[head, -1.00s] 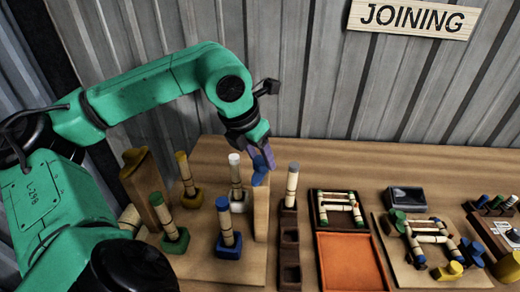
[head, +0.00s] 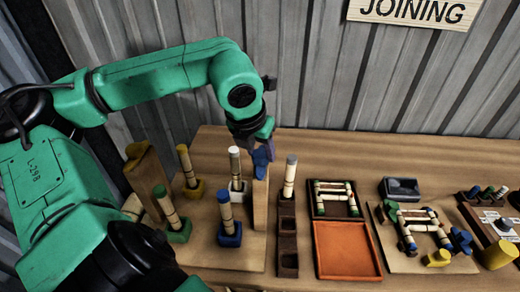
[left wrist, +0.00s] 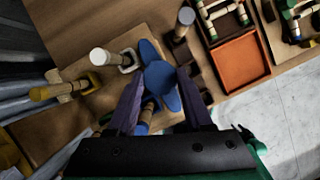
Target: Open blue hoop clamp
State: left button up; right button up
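The blue hoop clamp (head: 261,161) sits at the top of an upright wooden post (head: 260,205) at the right edge of the peg board. My left gripper (head: 254,146) is right above and around it, pointing down. In the left wrist view, the clamp's blue winged knob (left wrist: 160,76) lies between my two purple fingers (left wrist: 160,92). The fingers stand apart on either side of it, and I see no clear grip. Part of the clamp is hidden by the fingers in the head view. My right gripper is not in view.
Upright rattan pegs in coloured bases, such as the white one (head: 236,170) and the blue one (head: 228,220), stand close left of the post. A dark slotted rack (head: 288,235) and an orange tray (head: 346,250) lie to the right. A second wooden post (head: 148,180) stands at left.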

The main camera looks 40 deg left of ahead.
pick_arm(q)
jog(key=o, duration=0.4)
jog(key=shift+r, duration=0.1)
jog(key=b+v, duration=0.1)
jog(key=v, duration=1.3)
jog(key=shift+s+r+b, duration=0.1)
jog(key=shift+r+b, duration=0.15)
jog(key=shift+b, duration=0.15)
jog(key=shift+r, duration=0.1)
